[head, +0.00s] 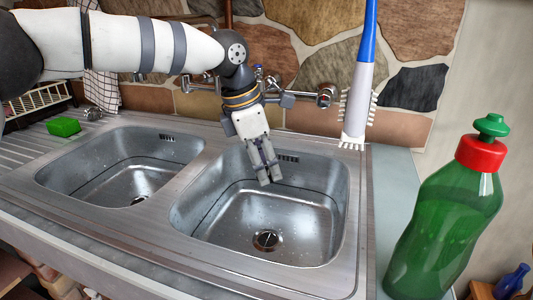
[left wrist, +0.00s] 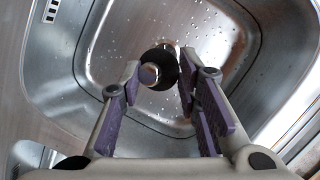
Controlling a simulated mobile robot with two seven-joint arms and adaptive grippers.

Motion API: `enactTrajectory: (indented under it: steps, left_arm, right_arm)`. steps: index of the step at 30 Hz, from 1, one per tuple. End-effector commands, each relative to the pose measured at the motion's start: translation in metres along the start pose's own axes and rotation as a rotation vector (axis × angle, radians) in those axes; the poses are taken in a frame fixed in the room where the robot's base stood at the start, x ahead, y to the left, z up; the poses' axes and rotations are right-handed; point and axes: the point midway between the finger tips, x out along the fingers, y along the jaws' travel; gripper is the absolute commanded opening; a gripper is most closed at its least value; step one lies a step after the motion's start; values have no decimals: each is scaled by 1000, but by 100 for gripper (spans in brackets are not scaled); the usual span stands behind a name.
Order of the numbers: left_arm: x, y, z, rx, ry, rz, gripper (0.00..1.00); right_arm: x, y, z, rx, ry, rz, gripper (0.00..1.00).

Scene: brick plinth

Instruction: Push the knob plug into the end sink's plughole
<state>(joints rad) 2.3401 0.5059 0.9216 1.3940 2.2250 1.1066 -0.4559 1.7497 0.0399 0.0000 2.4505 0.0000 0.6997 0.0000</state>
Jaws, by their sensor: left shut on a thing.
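The end sink (head: 325,240) is the right-hand steel basin, with its round plughole (head: 266,240) in the floor. My left gripper (head: 268,180) reaches down into this basin, above and behind the plughole in the head view. In the left wrist view its purple-padded fingers (left wrist: 160,73) are close together around the small round knob plug (left wrist: 150,75). A dark round shape lies around and behind the knob; I cannot tell how much is plug and how much is plughole. In the head view the fingers mostly hide the plug. My right gripper is not in view.
A second basin (head: 85,178) lies to the left. A green bottle with a red cap (head: 445,225) stands at the right, and a blue-and-white brush (head: 358,100) is upright behind. Taps (head: 327,95) line the stone wall. A green sponge (head: 64,127) is far left.

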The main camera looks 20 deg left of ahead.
Motion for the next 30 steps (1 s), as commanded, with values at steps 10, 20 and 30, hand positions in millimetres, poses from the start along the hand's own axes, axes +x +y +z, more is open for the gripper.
enactTrajectory:
  steps: [10,20,30]
  left_arm:
    - [57,-4,-16,-1,3,-7,0]
    - [108,-7,-31,0,4,-7,0]
    - [156,-10,-46,-1,4,-7,0]
  right_arm:
    - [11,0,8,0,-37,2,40]
    - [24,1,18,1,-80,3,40]
    - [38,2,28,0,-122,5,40]
